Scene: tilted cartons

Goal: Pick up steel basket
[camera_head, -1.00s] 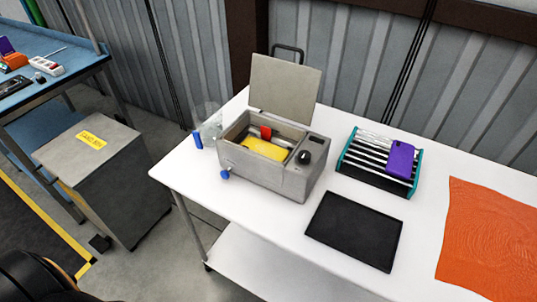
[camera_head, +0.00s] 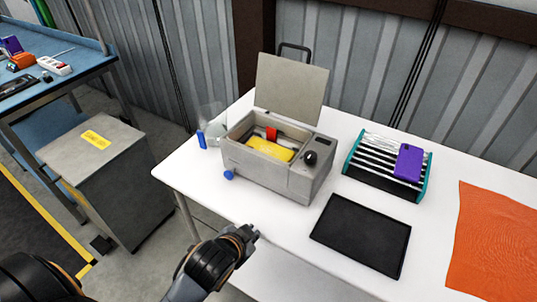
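I cannot clearly make out a steel basket. A grey box-shaped machine (camera_head: 268,178) stands on the white table with its lid (camera_head: 290,88) raised. In its open well lie a yellow piece (camera_head: 270,149), a red piece (camera_head: 271,133) and some grey metal; whether that metal is a basket, I cannot tell. My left gripper (camera_head: 250,233) is in front of the table's near edge, below the machine and apart from it. It is small and dark, so its opening cannot be judged. My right gripper is out of view.
A teal-ended rack (camera_head: 350,152) with a purple phone-like item (camera_head: 409,162) stands right of the machine. A black mat (camera_head: 361,236) and orange cloth (camera_head: 495,240) lie nearer. A clear vessel (camera_head: 215,128) and blue item (camera_head: 202,139) are left of it. A grey cabinet (camera_head: 110,190) stands on the floor.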

